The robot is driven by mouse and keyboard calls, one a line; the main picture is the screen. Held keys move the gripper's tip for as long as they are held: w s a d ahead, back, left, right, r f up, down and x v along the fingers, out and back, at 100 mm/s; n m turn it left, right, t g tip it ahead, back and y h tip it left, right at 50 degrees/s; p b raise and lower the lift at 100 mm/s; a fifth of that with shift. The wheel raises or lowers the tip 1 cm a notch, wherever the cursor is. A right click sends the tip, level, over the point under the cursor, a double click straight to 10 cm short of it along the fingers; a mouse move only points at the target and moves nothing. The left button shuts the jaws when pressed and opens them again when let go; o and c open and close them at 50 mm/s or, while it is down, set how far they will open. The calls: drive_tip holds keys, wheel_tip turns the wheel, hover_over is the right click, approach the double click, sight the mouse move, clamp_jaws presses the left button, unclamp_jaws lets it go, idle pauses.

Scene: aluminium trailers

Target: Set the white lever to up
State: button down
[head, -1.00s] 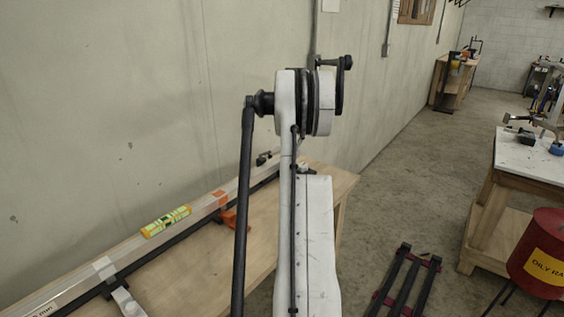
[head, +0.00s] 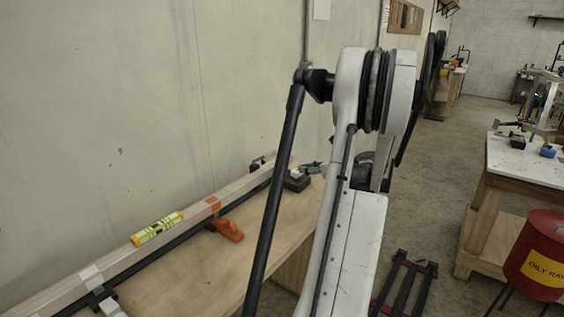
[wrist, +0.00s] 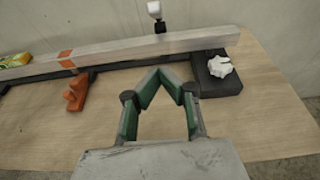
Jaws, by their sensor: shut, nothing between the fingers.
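The white lever (head: 110,307) shows at the lower left of the head view, cut off by the bottom edge. It lies low beside a white band on the long metal rail (head: 60,288) and points towards the table's front. It is not identifiable in the wrist view. My gripper (wrist: 158,72) has green-lined fingers whose tips meet in the wrist view, with nothing between them. It is over the table in front of the rail, well to the right of the white lever. In the head view my arm hides most of it.
An orange lever (head: 228,230) lies at the rail, also in the wrist view (wrist: 75,93). A yellow-green level (head: 157,229) rests on the rail. A wall (head: 120,100) stands behind.

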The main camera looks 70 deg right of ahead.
sight(272, 154)
drive_tip(key=w+d, duration=0.2)
drive_tip(key=w, duration=0.9)
drive_tip(key=shift+d+r+p, duration=0.25)
drive_tip(key=shift+d+p, duration=0.15)
drive_tip(key=shift+p, duration=0.05)
